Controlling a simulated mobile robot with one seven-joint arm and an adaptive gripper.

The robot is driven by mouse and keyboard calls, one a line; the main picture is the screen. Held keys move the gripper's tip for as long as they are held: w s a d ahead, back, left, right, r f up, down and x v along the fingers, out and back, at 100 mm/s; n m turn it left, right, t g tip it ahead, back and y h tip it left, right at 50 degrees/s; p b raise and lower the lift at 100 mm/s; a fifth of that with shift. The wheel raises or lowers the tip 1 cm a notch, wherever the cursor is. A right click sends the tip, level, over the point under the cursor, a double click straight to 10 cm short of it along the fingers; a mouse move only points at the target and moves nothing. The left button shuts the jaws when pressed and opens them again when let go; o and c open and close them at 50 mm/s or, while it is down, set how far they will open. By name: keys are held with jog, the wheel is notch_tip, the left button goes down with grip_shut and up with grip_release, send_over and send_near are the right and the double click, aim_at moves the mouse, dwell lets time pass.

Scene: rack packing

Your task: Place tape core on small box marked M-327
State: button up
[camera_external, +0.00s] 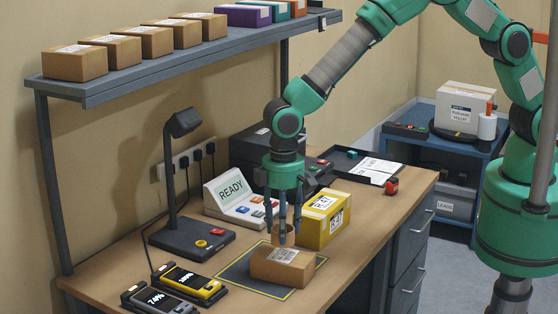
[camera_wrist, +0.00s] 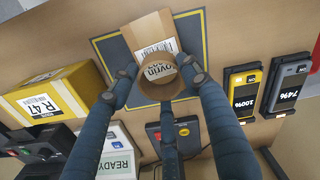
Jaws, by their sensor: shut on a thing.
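A small brown cardboard box (camera_external: 280,268) lies on the dark yellow-edged mat on the desk. It also shows in the wrist view (camera_wrist: 147,32), with a white label partly seen through the tape core, reading about "ovrin" and "327". The tape core (camera_wrist: 165,92) is a brown cardboard ring, held between the fingers of my gripper (camera_wrist: 158,85). In the external view my gripper (camera_external: 284,232) points straight down over the box, with the core (camera_external: 284,240) partly hidden by the fingers. The core is over the box top; I cannot tell whether it touches it.
A yellow box marked R-47 (camera_external: 324,220) stands close to the right of my gripper. The dark mat (camera_external: 238,270) lies under the small box. A READY display (camera_external: 232,192), lamp stand (camera_external: 190,238) and two handheld devices (camera_external: 190,281) stand left. A shelf (camera_external: 150,73) holds several boxes.

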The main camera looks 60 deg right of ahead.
jog(key=shift+f, duration=0.1)
jog(key=shift+f, duration=1.7)
jog(key=shift+f, duration=0.15)
jog(key=o, duration=0.9)
jog(key=shift+o, duration=0.2)
notch_tip(320, 180, up, 12)
jog(key=shift+r, duration=0.2)
